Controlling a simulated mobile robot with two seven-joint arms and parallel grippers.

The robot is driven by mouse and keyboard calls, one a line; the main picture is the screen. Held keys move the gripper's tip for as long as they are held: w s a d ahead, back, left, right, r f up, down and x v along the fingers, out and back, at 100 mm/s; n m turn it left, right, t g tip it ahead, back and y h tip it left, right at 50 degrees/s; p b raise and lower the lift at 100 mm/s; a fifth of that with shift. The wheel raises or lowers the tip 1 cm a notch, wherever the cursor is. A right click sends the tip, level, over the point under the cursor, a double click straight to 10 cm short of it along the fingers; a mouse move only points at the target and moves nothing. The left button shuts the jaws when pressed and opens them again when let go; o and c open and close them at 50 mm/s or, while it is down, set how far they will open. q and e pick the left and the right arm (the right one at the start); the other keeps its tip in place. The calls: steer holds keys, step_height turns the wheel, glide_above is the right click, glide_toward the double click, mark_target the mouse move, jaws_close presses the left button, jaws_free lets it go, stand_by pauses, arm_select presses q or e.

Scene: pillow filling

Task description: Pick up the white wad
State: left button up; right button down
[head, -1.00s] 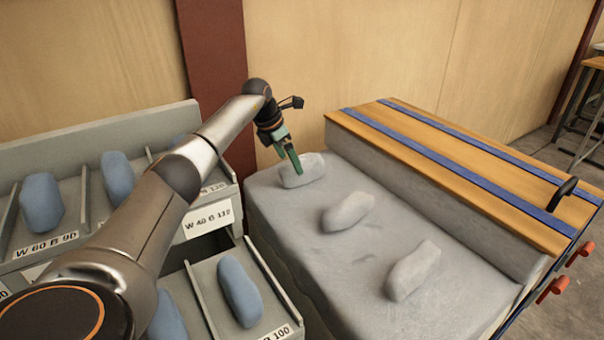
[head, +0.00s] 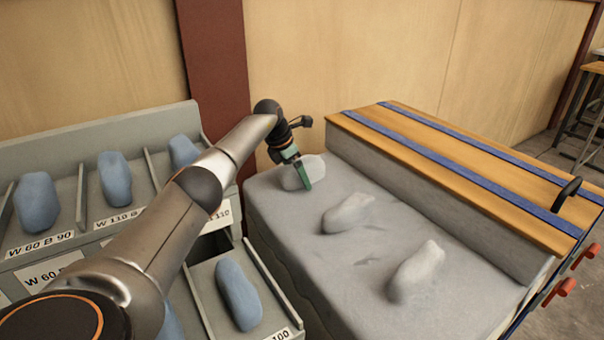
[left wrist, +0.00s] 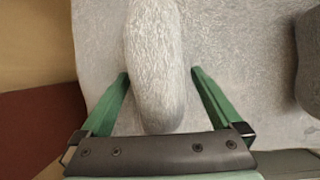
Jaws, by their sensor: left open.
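Three white wads lie on the grey padded surface (head: 350,275). The far wad (head: 290,177) is at the back left corner, the middle wad (head: 347,213) is nearer, and the front wad (head: 417,271) is nearest. My left gripper (head: 305,185) is at the far wad. In the left wrist view, its green fingers (left wrist: 160,80) stand open on both sides of that wad (left wrist: 157,60), with a gap visible on each side. The far wad is partly hidden by the gripper in the head view. My right gripper does not show.
Grey bins with labels (head: 40,243) hold blue wads (head: 37,202) on the left. A wooden board with blue straps (head: 470,165) stands along the right of the padded surface. A wooden wall (head: 340,60) and a dark red post (head: 213,70) stand behind.

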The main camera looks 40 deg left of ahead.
arm_select(q)
steer(key=c, duration=1.5)
jaws_close()
steer(key=shift+r, duration=0.2)
